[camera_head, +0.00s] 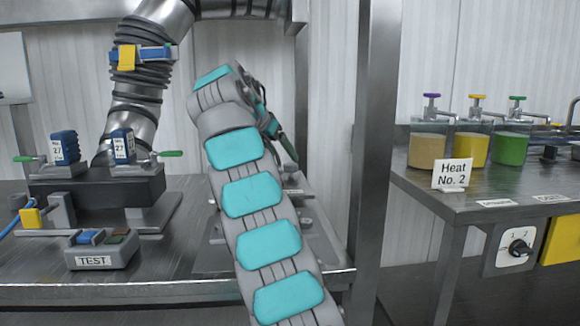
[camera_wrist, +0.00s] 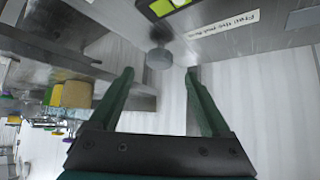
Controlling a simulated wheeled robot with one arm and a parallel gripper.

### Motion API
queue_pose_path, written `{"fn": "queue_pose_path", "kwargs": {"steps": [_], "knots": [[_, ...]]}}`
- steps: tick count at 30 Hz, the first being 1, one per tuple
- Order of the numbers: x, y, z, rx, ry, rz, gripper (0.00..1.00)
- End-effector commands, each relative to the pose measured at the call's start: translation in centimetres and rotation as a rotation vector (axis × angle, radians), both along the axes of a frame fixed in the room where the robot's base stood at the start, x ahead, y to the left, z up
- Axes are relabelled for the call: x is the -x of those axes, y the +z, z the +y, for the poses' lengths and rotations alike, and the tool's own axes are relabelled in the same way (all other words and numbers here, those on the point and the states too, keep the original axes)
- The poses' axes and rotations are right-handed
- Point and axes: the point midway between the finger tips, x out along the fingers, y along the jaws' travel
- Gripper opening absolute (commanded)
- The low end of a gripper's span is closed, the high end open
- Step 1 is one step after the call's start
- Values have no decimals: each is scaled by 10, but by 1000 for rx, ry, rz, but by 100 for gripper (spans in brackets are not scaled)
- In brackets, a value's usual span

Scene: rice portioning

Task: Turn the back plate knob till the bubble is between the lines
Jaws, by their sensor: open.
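In the wrist view, a round grey knob (camera_wrist: 159,59) on a dark stem stands out from a grey metal plate (camera_wrist: 215,50). My gripper (camera_wrist: 160,73) is open, with its two green fingers pointing toward the knob. The knob appears between the fingertips, but I cannot tell whether it is within their reach; no contact shows. A yellow-green level vial (camera_wrist: 176,3) in a dark frame is cut by the top edge, and its bubble and lines cannot be read. In the head view, my arm hides most of the plate (camera_head: 308,222) and the knob.
A label strip (camera_wrist: 238,25) lies on the plate. Left of my arm are a TEST box (camera_head: 100,252) and clamps with green handles (camera_head: 170,154). A steel post (camera_head: 372,150) stands to the right, before a counter (camera_head: 475,205) with three coloured containers and a "Heat No. 2" sign (camera_head: 452,174).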

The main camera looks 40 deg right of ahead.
Motion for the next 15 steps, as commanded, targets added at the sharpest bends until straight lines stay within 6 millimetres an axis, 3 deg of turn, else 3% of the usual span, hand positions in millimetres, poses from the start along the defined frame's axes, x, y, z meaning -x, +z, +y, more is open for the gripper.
{"fn": "queue_pose_path", "kwargs": {"steps": [15], "knots": [[-11, -43, -39, -2, -4, 5, 82]]}}
